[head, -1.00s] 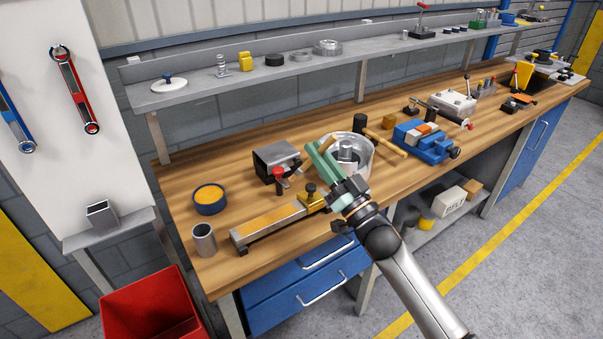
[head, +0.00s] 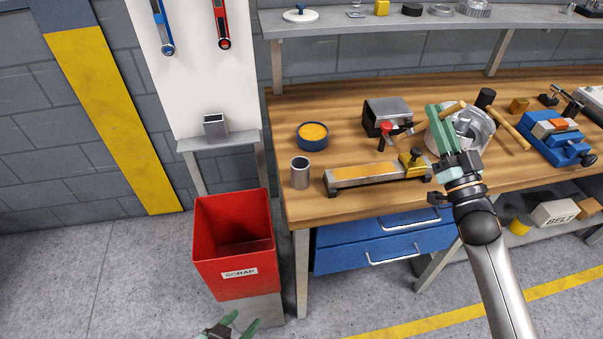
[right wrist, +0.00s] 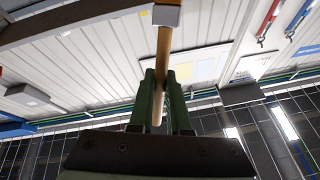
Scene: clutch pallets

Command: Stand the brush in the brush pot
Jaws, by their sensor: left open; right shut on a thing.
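My right gripper (head: 434,115) is shut on the brush, whose wooden handle (head: 455,107) crosses behind the green fingers. The brush lies across the fingers in the head view, its darker end pointing left. In the right wrist view the handle (right wrist: 164,50) runs between the fingers, with a pale grey collar at the top edge. The brush pot (head: 300,174) appears to be the grey open-topped cylinder at the bench's left front corner. It stands upright, well left of the brush; its inside looks dark. My left gripper (head: 232,326) is open and empty at the bottom edge, below the bench.
A blue tin of orange stuff (head: 312,136) stands behind the pot. A long metal block with a brass piece (head: 365,173) lies right of it. A grey machine block (head: 388,113), a red-topped tool and a large silver vessel (head: 478,130) are near the brush. A red scrap bin (head: 235,275) stands left.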

